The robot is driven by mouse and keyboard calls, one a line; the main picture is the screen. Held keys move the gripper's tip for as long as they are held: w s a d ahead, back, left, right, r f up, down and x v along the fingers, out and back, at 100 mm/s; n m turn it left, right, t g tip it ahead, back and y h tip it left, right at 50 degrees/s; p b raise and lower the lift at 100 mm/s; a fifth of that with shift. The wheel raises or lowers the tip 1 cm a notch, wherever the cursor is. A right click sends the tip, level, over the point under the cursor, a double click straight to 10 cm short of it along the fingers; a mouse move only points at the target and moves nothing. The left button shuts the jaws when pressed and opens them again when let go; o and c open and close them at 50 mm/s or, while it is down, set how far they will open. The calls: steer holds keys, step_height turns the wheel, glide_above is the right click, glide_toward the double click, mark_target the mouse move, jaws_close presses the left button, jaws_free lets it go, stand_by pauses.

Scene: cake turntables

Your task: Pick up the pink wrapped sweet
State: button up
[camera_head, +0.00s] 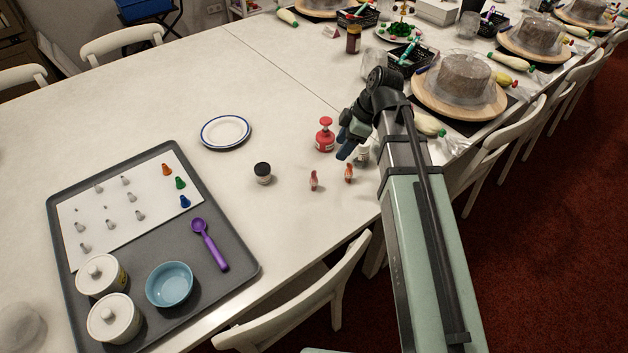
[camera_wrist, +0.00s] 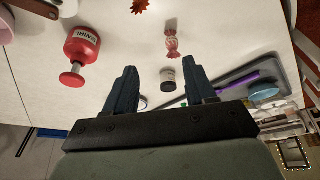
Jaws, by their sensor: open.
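The pink wrapped sweet (camera_head: 314,181) stands on the white table near its front edge, between a black-lidded jar and an orange-brown sweet. In the wrist view the pink sweet (camera_wrist: 172,45) shows beyond the fingertips, roughly in line with the gap between them. My gripper (camera_head: 345,152) is above the table, to the right of and behind the pink sweet in the head view. In the wrist view my gripper (camera_wrist: 163,75) has its two blue fingers apart, with nothing held between them.
The orange-brown sweet (camera_head: 349,173) stands close to the right. A red bottle (camera_head: 325,136) is behind, and the black-lidded jar (camera_head: 263,172) is to the left. A small white bottle (camera_head: 363,154) stands by my arm. A grey tray (camera_head: 235,243) lies farther left; a plate (camera_head: 226,131) is behind.

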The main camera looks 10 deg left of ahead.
mark_target(315, 178)
steer(key=shift+n, duration=0.5)
steer(key=a+f, duration=0.1)
steer(key=f, duration=0.1)
steer(key=s+a+f, duration=0.1)
steer(key=a+f, duration=0.1)
steer(key=f, duration=0.1)
steer(key=s+a+f, duration=0.1)
steer(key=a+f, duration=0.1)
steer(key=shift+s+f, duration=0.15)
steer(key=shift+f, duration=0.15)
steer(key=shift+a+x, duration=0.1)
steer(key=shift+x, duration=1.2)
steer(key=shift+a+x, duration=0.15)
steer(key=shift+x, duration=1.15)
steer(key=shift+r, duration=0.1)
steer(key=shift+c, duration=0.2)
jaws_close()
